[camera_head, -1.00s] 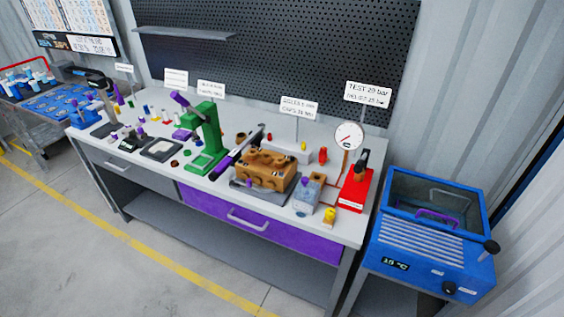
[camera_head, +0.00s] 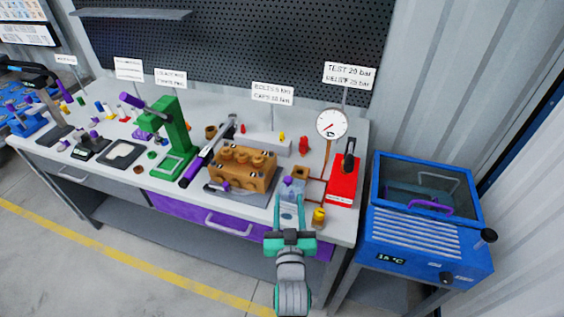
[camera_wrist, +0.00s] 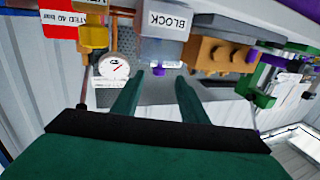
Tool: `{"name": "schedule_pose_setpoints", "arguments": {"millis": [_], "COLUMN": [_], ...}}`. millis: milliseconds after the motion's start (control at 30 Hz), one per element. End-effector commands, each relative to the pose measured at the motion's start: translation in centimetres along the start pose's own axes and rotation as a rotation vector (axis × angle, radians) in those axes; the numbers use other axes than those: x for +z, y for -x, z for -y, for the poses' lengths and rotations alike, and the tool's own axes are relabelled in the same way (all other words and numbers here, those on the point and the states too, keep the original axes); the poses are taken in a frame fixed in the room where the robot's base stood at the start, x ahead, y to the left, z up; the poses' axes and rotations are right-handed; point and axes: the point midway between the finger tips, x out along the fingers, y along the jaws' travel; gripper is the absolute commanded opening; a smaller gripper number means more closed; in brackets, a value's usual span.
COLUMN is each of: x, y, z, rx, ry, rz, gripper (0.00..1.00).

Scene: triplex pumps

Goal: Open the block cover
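The small block (camera_head: 297,186) stands near the front right of the bench, beside the brown pump body, partly hidden behind my gripper. A purple knob (camera_head: 288,181) shows on it. In the wrist view the block (camera_wrist: 165,22) carries a white BLOCK label and appears upside down, with a purple knob (camera_wrist: 158,72) below it. My gripper (camera_head: 289,205) is over the bench's front edge, in front of the block. In the wrist view its two green fingers (camera_wrist: 158,82) are apart, with nothing held between them. I cannot tell whether the cover is closed.
The brown pump body (camera_head: 242,168) is left of the block. A red tester (camera_head: 343,185) and round gauge (camera_head: 331,123) stand to the right. A yellow-capped piece (camera_head: 319,216) is near the front edge. A blue bath (camera_head: 420,235) stands right of the bench.

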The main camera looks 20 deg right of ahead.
Motion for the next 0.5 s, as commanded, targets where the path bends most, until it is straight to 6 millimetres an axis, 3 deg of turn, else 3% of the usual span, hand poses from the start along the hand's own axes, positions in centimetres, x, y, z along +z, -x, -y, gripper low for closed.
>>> {"name": "schedule_pose_setpoints", "arguments": {"millis": [100, 333, 500], "x": [-1.0, -1.4, -1.4], "y": [-1.1, -2.5, -4.9], "z": [-0.1, 0.8, 1.0], "rx": [0.0, -0.014, -0.017], "ry": [0.0, 0.0, 0.0], "rz": [-0.007, -0.009, -0.01], "gripper": [0.4, 0.4, 0.4]}}
